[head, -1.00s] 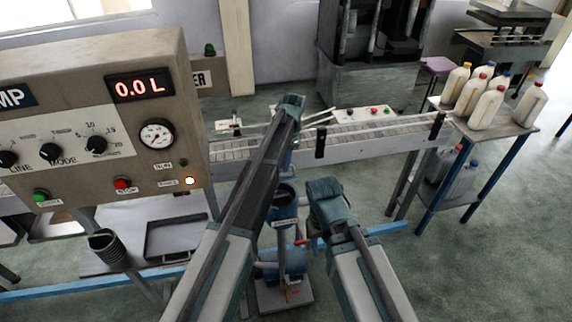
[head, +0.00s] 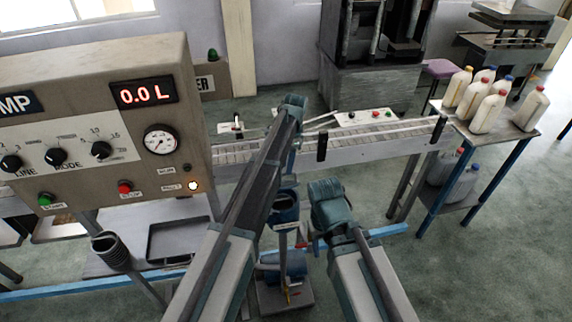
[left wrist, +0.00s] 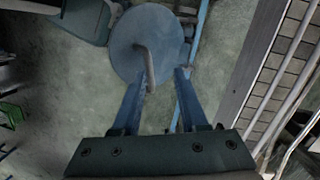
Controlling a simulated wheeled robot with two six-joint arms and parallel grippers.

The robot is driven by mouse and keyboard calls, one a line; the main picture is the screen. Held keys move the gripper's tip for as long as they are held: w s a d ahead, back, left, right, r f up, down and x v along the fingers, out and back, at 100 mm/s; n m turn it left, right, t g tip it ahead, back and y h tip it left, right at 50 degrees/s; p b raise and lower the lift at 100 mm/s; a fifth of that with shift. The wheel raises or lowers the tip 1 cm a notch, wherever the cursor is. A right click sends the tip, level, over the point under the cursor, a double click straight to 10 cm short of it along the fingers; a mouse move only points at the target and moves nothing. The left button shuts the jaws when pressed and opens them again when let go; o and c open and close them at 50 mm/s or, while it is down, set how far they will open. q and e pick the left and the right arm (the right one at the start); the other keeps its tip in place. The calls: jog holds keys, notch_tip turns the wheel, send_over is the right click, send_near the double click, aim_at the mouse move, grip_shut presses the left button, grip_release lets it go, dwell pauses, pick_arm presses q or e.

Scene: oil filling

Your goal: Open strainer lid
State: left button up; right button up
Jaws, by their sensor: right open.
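The strainer lid is a blue-grey round disc (left wrist: 140,45) with a thin upright bar handle (left wrist: 148,66) in the left wrist view. My left gripper (left wrist: 162,82) is open, its two blue fingers apart, with the handle at the opening near the left fingertip. I cannot tell if they touch. In the head view the blue strainer body (head: 285,206) stands above a pump base, partly covered by my left arm; my left fingers are hidden there. My right gripper (head: 312,240) is open and low, just right of the strainer, mostly hidden below its wrist.
The grey control panel (head: 95,130) reads 0.0 L at the left. A conveyor (head: 370,135) runs behind my arms. A table (head: 525,128) with several white bottles stands at the right. A dark tray (head: 180,240) lies left of the strainer. The floor at lower right is clear.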

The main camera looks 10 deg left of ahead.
notch_tip(320, 180, up, 12)
jog(key=p, duration=1.1)
